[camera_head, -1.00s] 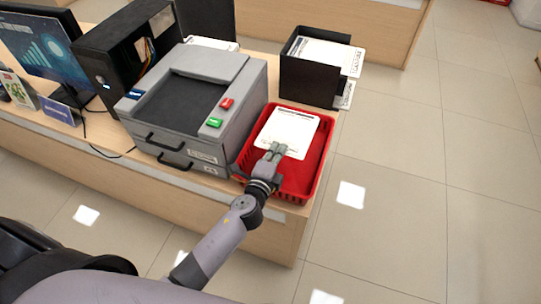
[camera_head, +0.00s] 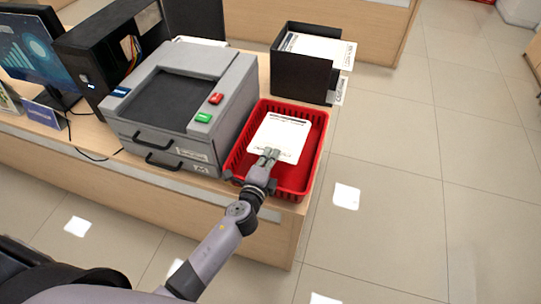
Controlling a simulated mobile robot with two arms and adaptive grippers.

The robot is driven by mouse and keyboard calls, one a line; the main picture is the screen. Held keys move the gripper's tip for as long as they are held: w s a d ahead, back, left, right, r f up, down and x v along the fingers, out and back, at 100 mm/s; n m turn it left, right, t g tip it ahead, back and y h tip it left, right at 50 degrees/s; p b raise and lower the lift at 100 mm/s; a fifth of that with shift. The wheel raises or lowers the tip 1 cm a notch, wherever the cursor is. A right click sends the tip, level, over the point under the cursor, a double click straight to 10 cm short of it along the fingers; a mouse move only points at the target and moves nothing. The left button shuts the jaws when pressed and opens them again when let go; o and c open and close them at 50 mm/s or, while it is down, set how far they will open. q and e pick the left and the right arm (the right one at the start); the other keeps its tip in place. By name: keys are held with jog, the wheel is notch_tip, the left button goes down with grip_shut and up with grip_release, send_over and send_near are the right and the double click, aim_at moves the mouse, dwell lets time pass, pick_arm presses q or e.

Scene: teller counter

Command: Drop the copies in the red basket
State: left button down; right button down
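The red basket (camera_head: 309,165) stands on the right end of the counter, beside the grey copier. The white copies (camera_head: 281,135) are over the basket, within its outline from above; I cannot tell whether they touch its floor. My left gripper (camera_head: 268,157) reaches in over the basket's near side, its fingers at the near edge of the copies. The fingers look close together on that edge and hide part of it. My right gripper is not in view.
The grey copier (camera_head: 184,95) with red and green buttons stands left of the basket. A black tray with papers (camera_head: 302,75) stands behind it. A black computer case (camera_head: 105,55) and a monitor (camera_head: 28,52) are further left. Open floor lies to the right.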

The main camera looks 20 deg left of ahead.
pick_arm(q)
jog(key=c, duration=2.3)
grip_release()
jog(key=o, duration=0.6)
jog(key=s, duration=0.4)
jog(key=s+r, duration=0.1)
jog(key=s, duration=0.3)
jog(key=s+r, duration=0.1)
jog(key=s, duration=0.3)
jog(key=shift+a, duration=0.25)
jog(key=shift+w+f, duration=0.1)
